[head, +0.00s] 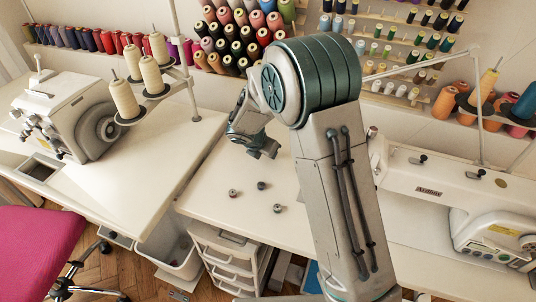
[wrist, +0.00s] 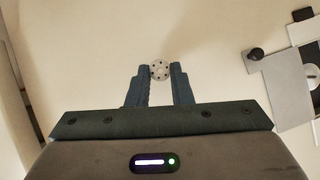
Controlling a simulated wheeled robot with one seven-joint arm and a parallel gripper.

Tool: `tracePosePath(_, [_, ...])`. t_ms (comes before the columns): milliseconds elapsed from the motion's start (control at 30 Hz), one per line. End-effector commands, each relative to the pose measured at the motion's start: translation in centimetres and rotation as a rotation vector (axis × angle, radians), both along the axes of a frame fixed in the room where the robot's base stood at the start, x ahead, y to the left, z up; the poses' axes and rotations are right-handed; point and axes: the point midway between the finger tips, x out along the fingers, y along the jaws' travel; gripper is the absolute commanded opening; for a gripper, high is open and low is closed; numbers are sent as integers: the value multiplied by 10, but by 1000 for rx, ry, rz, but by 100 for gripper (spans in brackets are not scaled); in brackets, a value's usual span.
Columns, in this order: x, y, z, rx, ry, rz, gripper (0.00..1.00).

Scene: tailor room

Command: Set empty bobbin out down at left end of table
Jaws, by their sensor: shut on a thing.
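My gripper (wrist: 160,73) is shut on a small round metal bobbin (wrist: 159,69) with holes in its face, held at the fingertips in the wrist view. In the head view my gripper (head: 264,155) hangs over the left part of the white sewing table (head: 205,190). The held bobbin cannot be made out there. Three small bobbins stand on the table in front of my gripper: one at left (head: 233,193), a darker one in the middle (head: 261,185) and one nearest the front (head: 277,208).
A sewing machine (head: 430,190) stands on the table's right side. A second table (head: 150,185) with an overlocker (head: 75,115) and thread cones is at left. Thread racks line the wall behind. The table around the three bobbins is mostly clear.

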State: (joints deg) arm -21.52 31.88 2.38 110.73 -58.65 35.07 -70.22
Motion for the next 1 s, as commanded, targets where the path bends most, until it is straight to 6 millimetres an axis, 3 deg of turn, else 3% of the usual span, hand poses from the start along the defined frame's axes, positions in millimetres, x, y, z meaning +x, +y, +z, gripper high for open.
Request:
tracePosePath(100, [0, 1, -15, -1, 2, 3, 0])
tracePosePath(433, [0, 0, -18, 0, 0, 0, 0])
tracePosePath(467, [0, 0, -17, 1, -1, 1, 25])
tracePosePath(533, [0, 0, -16, 1, -1, 1, 41])
tracePosePath(833, [0, 0, -15, 0, 0, 0, 41])
tracePosePath(1000, [-6, 5, 1, 1, -3, 2, 41])
